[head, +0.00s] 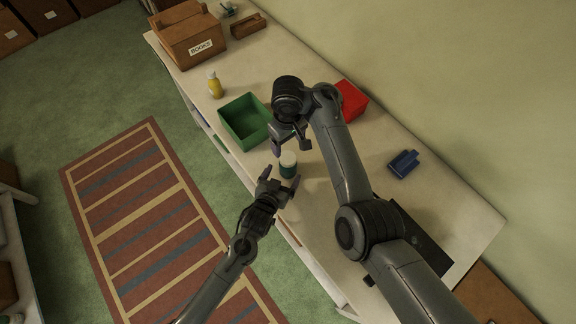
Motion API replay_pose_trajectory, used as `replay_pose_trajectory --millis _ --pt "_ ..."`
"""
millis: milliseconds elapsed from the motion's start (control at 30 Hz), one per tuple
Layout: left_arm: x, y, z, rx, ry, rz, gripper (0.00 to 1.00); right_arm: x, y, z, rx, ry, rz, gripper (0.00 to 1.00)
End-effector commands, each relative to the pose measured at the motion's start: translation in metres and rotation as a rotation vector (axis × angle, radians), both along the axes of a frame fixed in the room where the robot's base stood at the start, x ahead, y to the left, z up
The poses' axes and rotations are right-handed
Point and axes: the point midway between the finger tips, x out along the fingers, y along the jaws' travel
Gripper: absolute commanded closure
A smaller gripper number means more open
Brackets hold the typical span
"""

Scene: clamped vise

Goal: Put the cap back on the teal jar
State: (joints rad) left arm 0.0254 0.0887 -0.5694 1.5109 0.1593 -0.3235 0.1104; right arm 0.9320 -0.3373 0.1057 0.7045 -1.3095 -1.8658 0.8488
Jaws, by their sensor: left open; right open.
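The teal jar (288,171) stands upright near the front edge of the white bench, with a white cap (288,158) at its top. The cap looks level, but I cannot tell whether it is fully seated. My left gripper (281,180) is open, with its fingers spread at the near side of the jar; I cannot tell whether they touch it. My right gripper (290,147) is open and empty just behind and above the cap. It appears apart from the cap.
A green bin (244,122) stands left of the jar, and a red bin (350,101) is behind my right arm. A blue vise-like object (403,163) is at right.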

Motion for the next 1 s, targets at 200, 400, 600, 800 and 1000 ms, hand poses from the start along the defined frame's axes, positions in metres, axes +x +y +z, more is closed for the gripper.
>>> replay_pose_trajectory --millis 200,400,600,800,1000 --pt "0.022 -0.009 -0.009 0.0 0.0 0.0 0.07 0.0 0.0 0.0 0.0 0.0 0.0 0.23" --pt "0.029 -0.012 -0.013 -0.001 0.001 0.0 0.07 0.0 0.0 0.0 0.0 0.0 0.0 0.23" --pt "0.03 -0.012 -0.013 -0.001 0.0 0.0 0.07 0.0 0.0 0.0 0.0 0.0 0.0 0.23" --pt "0.03 -0.012 -0.013 -0.001 0.0 0.0 0.18 0.0 0.0 0.0 0.0 0.0 0.0 0.23" --pt "0.03 -0.012 -0.013 0.0 0.0 0.0 0.49 0.0 0.0 0.0 0.0 0.0 0.0 0.23"
